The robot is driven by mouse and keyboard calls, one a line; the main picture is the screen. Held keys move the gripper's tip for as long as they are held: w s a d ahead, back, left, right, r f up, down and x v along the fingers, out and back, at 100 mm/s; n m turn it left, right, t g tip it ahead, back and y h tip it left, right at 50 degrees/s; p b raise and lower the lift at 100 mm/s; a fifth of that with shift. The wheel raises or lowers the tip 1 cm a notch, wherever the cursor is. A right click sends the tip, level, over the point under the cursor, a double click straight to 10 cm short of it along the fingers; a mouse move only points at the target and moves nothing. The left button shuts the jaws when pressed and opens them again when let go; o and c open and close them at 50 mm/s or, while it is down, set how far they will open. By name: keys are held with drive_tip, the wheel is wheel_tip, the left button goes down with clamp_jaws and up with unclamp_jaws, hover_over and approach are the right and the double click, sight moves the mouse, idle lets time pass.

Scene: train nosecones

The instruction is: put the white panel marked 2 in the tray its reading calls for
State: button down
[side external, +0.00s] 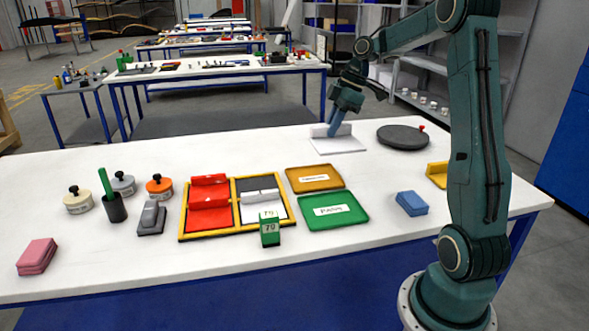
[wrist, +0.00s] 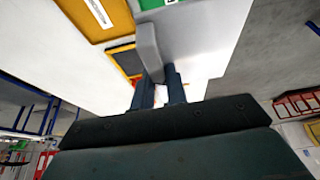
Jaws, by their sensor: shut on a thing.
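My gripper (side external: 336,130) is at the back of the table, shut on the upright ridge of a white panel (side external: 345,146). No number on it can be read. In the wrist view the fingers (wrist: 160,88) pinch the ridge, and the panel (wrist: 205,35) extends to the right. I cannot tell whether it touches the table. A green tray (side external: 349,219) with a label that seems to read PASS lies nearer the front. An orange tray (side external: 327,173) with an unreadable label lies behind it. Another white panel (side external: 250,215) sits in the yellow-framed rack (side external: 182,221).
The rack also holds red panels (side external: 209,219) and shows a dark bare area. A green block (side external: 270,236) marked 70 stands in front. A dark round turntable (side external: 398,136) is right of my gripper. Blue (side external: 412,204) and pink (side external: 37,257) blocks lie apart.

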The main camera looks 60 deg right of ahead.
wheel_tip(320, 180, down, 16)
drive_tip(key=shift+r, duration=0.1)
idle(0.6)
drive_tip(key=shift+f, duration=2.1)
drive_tip(key=shift+f, duration=0.2)
drive_tip(key=c, duration=1.4)
unclamp_jaws()
drive_tip(key=shift+r, duration=0.2)
drive_tip(key=v, duration=1.2)
